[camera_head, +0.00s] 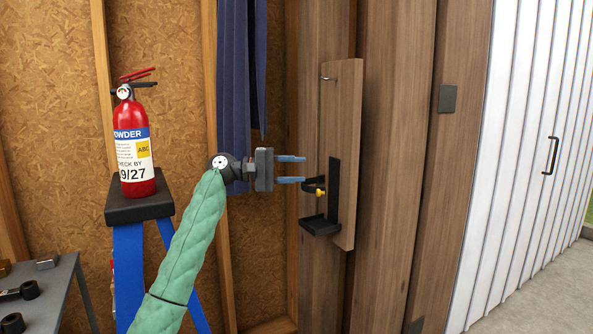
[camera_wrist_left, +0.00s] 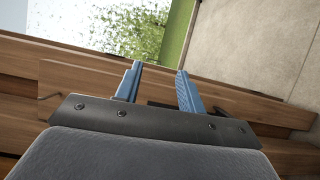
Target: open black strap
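The black strap (camera_head: 311,183) is a small dark band on a black bracket (camera_head: 334,185), which is fixed to a wooden board on the wall. A yellow knob (camera_head: 320,192) shows at the strap. The bracket has a small black tray (camera_head: 318,227) at its foot. My left gripper (camera_head: 305,169) is open and empty, its two blue fingers apart, close to the left of the bracket at about strap height. In the left wrist view the open fingers (camera_wrist_left: 160,70) point past dark parts beside wood; I cannot tell the strap there. My right gripper is out of view.
A red fire extinguisher (camera_head: 133,145) stands on the black top (camera_head: 138,204) of a blue stepladder at left. A blue cloth (camera_head: 237,75) hangs behind my left arm. A grey table (camera_head: 45,295) with dark parts is at lower left. White door panels (camera_head: 520,140) are at right.

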